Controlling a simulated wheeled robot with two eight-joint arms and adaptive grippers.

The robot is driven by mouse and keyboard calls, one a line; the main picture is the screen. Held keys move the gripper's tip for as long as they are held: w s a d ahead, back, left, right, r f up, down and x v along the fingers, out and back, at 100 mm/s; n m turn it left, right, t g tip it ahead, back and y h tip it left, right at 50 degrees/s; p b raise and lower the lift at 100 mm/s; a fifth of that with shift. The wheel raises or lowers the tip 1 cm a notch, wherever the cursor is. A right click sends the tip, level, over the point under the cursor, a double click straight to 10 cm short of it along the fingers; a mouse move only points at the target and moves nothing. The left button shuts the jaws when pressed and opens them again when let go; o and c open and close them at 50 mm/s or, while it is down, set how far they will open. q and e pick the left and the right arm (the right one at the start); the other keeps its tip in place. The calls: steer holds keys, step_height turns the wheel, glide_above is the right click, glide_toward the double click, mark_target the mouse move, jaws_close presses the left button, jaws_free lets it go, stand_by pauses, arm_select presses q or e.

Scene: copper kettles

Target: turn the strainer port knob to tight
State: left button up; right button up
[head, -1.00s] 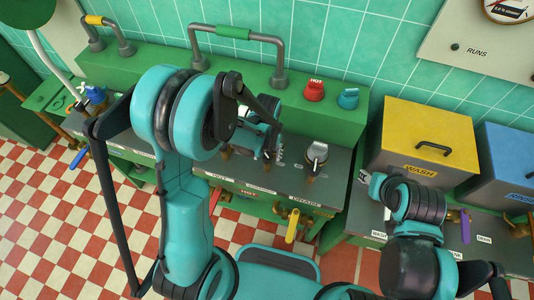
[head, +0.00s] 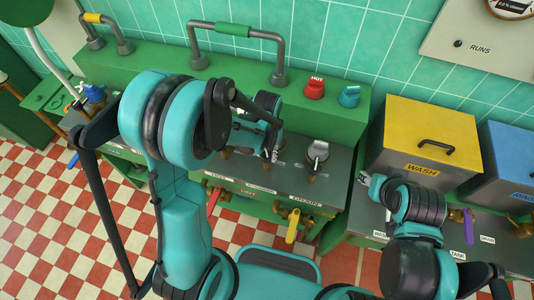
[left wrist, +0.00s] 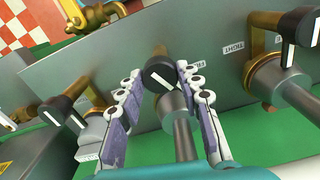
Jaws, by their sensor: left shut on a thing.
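The strainer port knob (left wrist: 158,74) is round and black with a white stripe. It shows between the two fingers of my left gripper (left wrist: 161,78) in the left wrist view. The gripper is shut on it, a fingertip at each side. In the head view, my left gripper (head: 271,153) is over the green console's grey top and the knob is hidden. My right gripper (head: 373,186) is by the yellow box, its fingers too small to read.
Another black-and-silver knob (head: 317,151) stands close to the right of my left gripper. Behind are red (head: 314,89) and blue (head: 349,97) knobs and a grey pipe arch (head: 236,33). A yellow WASH box (head: 423,138) stands at right. A yellow lever (head: 292,226) hangs in front.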

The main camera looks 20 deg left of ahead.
mark_target(267, 155)
arm_select(q)
steer(key=m+b, duration=0.1)
steer(key=m, duration=0.4)
steer(key=shift+m, duration=0.3)
stand_by(0.4)
steer(key=o, duration=1.2)
steer(key=shift+c, duration=0.2)
steer(key=shift+r, duration=0.1)
step_height(267, 155, up, 12)
steer(key=shift+b, duration=0.3)
